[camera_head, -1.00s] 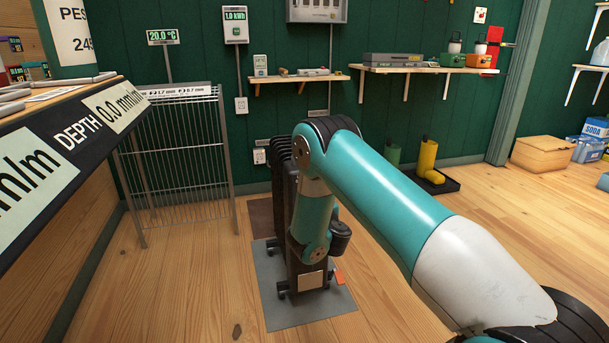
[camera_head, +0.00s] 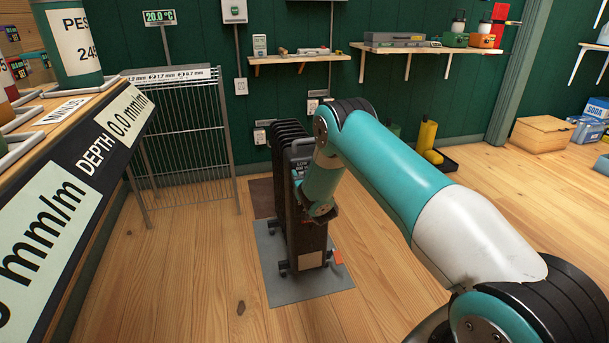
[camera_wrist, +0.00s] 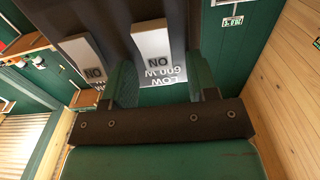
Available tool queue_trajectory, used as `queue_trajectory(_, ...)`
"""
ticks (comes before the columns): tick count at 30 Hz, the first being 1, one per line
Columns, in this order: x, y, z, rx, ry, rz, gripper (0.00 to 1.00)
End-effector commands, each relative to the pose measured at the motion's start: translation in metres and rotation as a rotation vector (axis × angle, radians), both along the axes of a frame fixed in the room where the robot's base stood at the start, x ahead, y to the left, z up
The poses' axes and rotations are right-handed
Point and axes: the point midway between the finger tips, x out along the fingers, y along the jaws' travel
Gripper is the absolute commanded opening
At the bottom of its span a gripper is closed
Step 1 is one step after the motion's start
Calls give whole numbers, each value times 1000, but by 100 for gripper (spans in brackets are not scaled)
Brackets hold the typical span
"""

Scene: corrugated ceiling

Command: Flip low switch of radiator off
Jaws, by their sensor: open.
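The radiator (camera_head: 284,205) is a dark finned unit on casters on a grey mat. Its panel (camera_head: 301,160), with a "LOW" label, shows beside my wrist in the head view. In the wrist view the picture is inverted. The low switch (camera_wrist: 152,46) is a pale rocker marked "ON", above the "LOW 600 W" label. My gripper (camera_wrist: 165,80) is open in the wrist view, its two green fingers apart below the switch, with the label between them. I cannot tell whether it touches the panel. A second pale switch (camera_wrist: 84,58) is left of it. In the head view my fingers are hidden.
A wire rack (camera_head: 180,140) stands left of the radiator. A slanted bench (camera_head: 75,180) with depth readouts juts in at the left. A wall shelf (camera_head: 300,57) is behind.

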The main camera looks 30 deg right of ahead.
Motion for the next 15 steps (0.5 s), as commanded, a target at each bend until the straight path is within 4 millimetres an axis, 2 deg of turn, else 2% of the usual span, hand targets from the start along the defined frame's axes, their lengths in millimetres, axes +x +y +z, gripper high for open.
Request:
queue_trajectory(5, 0, 0, 0, 0, 0, 0, 53)
queue_trajectory(12, 0, 0, 0, 0, 0, 0, 4)
queue_trajectory(15, 0, 0, 0, 0, -1, 0, 4)
